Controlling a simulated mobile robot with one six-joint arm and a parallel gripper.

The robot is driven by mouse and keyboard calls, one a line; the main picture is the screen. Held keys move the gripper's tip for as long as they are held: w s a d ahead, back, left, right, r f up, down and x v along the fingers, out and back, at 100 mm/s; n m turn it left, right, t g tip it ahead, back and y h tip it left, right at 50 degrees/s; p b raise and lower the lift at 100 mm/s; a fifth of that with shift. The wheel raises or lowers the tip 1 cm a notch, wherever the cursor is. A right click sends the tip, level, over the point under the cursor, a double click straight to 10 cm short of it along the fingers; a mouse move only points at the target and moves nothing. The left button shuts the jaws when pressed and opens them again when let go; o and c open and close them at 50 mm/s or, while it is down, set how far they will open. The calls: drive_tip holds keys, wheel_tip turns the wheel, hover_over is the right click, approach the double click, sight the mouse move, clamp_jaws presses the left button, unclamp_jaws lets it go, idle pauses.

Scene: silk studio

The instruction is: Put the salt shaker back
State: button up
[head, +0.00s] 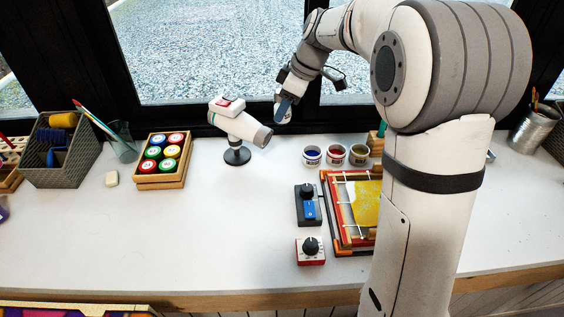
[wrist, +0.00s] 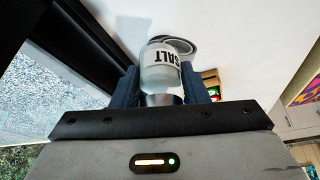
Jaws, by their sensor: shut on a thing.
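The salt shaker (wrist: 160,72) is a clear jar with white contents and a black SALT label. In the wrist view it sits between the two blue fingers of my gripper (wrist: 159,80), which is shut on it. In the head view my gripper (head: 283,107) is above the back of the table, just right of the hair dryer's end. There the shaker is small and mostly hidden by the fingers. Its place of return cannot be made out.
Paint pots (head: 335,155) stand to the right. Dark window frames are behind. The table's front left (head: 180,235) is clear.

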wheel_tip(320, 180, down, 15)
drive_tip(key=shift+f, duration=0.15)
idle(0.4)
drive_tip(key=shift+f+b, duration=0.2)
drive_tip(key=shift+b, duration=0.15)
drive_tip(key=o, duration=1.1)
drive_tip(key=shift+c, duration=0.2)
drive_tip(key=shift+r, duration=0.15)
